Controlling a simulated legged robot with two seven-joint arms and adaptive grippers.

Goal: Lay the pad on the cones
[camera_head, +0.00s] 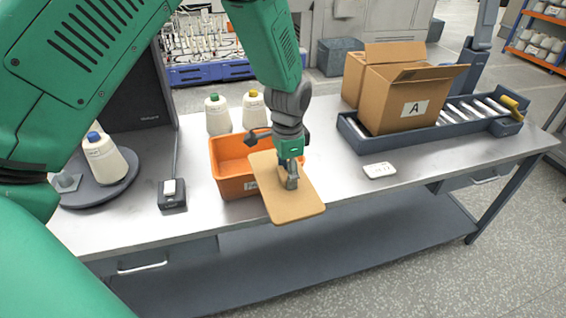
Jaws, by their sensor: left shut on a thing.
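The pad (293,205) is a flat tan board with rounded corners. My left gripper (291,182) is shut on it near its middle and holds it over the front right part of the orange bin (227,186). The pad hides part of the bin, and its near end reaches past the table's front edge. My right gripper is not in view.
An open cardboard box marked A (405,103) sits on a roller conveyor (443,130) at the right, with another box behind it. A small white device (379,170) lies on the table (345,200). A dark stand (172,196) is left of the bin.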

